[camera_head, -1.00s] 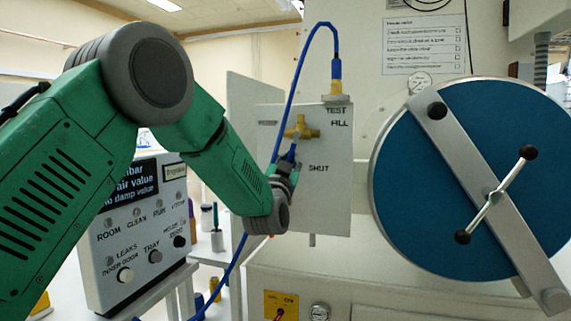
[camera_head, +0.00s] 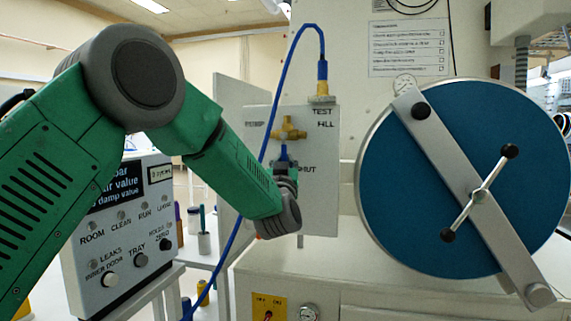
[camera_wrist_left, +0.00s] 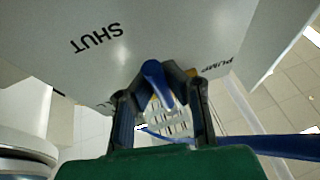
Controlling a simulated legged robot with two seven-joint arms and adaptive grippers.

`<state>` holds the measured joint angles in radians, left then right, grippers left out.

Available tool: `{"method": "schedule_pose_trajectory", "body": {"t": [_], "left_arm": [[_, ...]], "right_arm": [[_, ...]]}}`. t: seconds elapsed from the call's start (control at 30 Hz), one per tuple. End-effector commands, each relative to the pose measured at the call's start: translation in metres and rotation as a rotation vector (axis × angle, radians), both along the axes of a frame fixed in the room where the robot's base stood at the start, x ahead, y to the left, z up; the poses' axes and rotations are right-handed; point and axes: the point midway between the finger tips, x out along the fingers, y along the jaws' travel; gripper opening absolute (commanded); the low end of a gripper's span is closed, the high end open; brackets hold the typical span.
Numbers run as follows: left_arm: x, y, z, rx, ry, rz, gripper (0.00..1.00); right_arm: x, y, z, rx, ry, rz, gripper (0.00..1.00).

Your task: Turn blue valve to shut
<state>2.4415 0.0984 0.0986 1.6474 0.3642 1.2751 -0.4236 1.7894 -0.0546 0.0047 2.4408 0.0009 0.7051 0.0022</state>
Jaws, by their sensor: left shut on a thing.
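The blue valve handle (camera_head: 283,152) hangs from a brass valve body (camera_head: 289,130) on a pale panel (camera_head: 320,190). It points roughly straight down. The panel carries the labels TEST, FILL, PUMP and SHUT. The SHUT label (camera_head: 309,169) is just right of my left gripper (camera_head: 284,166), which partly covers it. In the left wrist view the blue handle (camera_wrist_left: 155,78) sits between the two fingers of my left gripper (camera_wrist_left: 160,88), which is shut on it; the SHUT label (camera_wrist_left: 97,38) is left of it. My right gripper is not in view.
A blue hose (camera_head: 272,125) loops from the test fitting (camera_head: 322,90) down past my left arm. A large round blue door (camera_head: 430,190) with a metal bar and handle stands right of the panel. A control box (camera_head: 125,225) stands at the left.

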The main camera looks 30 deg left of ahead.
Motion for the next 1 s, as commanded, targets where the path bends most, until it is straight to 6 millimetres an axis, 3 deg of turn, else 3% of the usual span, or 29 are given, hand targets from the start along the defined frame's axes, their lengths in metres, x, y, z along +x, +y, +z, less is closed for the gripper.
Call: {"method": "schedule_pose_trajectory", "body": {"t": [0.1,0.2,0.63,1.0], "left_arm": [[0.0,0.001,-0.005,-0.002,0.009,0.001,0.0],[0.0,0.001,-0.005,-0.002,0.009,0.001,0.33],[-0.006,-0.003,-0.006,0.001,0.006,-0.001,0.33],[-0.067,-0.031,-0.035,0.002,0.009,-0.002,0.33]], "right_arm": [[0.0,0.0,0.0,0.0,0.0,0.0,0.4],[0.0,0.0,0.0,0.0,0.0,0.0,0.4],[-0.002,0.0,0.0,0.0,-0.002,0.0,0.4],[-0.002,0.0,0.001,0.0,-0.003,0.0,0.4]]}}
